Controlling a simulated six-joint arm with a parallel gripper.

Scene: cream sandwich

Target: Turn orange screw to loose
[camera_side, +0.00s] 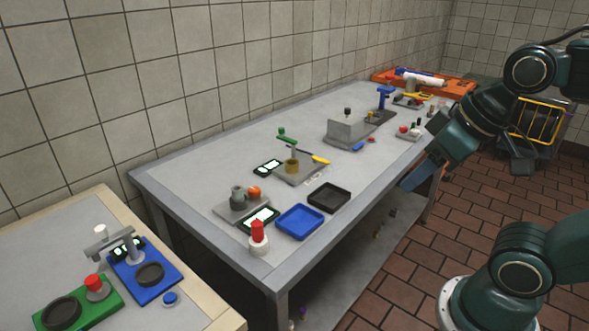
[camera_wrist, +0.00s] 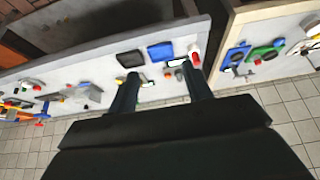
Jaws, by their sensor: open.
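An orange round knob, which looks like the orange screw (camera_side: 254,191), sits on a grey plate (camera_side: 232,212) beside a dark grey cylinder, near the close end of the long table in the side view. In the side view my arm hangs off the table's right edge, well apart from the orange screw.
A separate table (camera_side: 205,305) is at lower left.

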